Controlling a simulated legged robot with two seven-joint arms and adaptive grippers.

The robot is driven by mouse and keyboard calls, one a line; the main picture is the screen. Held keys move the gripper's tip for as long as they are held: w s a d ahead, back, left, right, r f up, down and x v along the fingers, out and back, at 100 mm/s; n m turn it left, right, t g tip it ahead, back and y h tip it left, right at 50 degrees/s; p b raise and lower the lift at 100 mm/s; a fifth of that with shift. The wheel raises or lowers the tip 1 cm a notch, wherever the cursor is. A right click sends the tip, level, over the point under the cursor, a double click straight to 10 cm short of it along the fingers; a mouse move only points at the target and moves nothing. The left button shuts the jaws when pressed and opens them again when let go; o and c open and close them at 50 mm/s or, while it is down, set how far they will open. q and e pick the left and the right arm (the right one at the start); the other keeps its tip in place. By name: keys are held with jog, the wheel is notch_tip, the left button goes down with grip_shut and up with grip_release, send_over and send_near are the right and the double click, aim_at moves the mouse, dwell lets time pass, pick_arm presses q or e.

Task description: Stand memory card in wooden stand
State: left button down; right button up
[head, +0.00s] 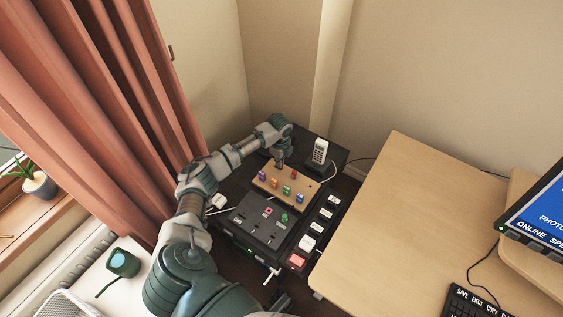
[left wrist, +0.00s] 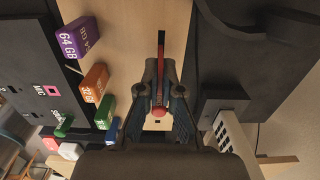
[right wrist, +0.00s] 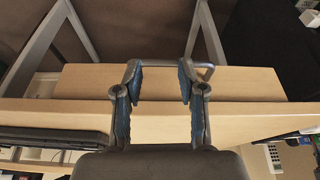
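The tan wooden stand (head: 259,187) lies on the black desk unit in the head view, its bare wood also showing in the left wrist view (left wrist: 150,20). Along its near side stand a purple card (left wrist: 80,38), an orange card (left wrist: 95,83), a green card (left wrist: 105,112) and a blue card. My left gripper (left wrist: 161,64) is over the far side of the stand, its fingers closed around a thin red card (left wrist: 161,45) seen edge-on. Whether the card touches the stand cannot be told. My right gripper (right wrist: 160,68) is open and empty by a pale wooden desk.
A black mixer-like panel (head: 258,222) lies in front. The pale desk (head: 420,215) at right is largely bare, with a keyboard (head: 475,300) and monitor. A green mug (head: 122,263) is at lower left.

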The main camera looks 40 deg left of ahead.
pick_arm(q)
jog(key=shift+a+f, duration=0.25)
jog(key=shift+a, duration=0.2)
jog(key=shift+d+r, duration=0.25)
jog(key=shift+d, duration=0.3)
jog(key=shift+d+r, duration=0.1)
jog(key=shift+d, duration=0.05)
jog(key=shift+a+p, duration=0.2)
jog(key=shift+p, duration=0.2)
jog(key=shift+a+f, duration=0.3)
jog(key=shift+a, duration=0.1)
jog(key=shift+d+r, duration=0.25)
jog(key=shift+d, duration=0.15)
pick_arm(e)
jog(key=shift+d+r, duration=0.1)
jog(key=shift+r, duration=0.3)
pick_arm(q)
jog(key=shift+a+f, duration=0.2)
jog(key=shift+a, duration=0.55)
pick_arm(e)
jog(key=shift+a+r, duration=0.25)
jog(key=shift+a, duration=0.05)
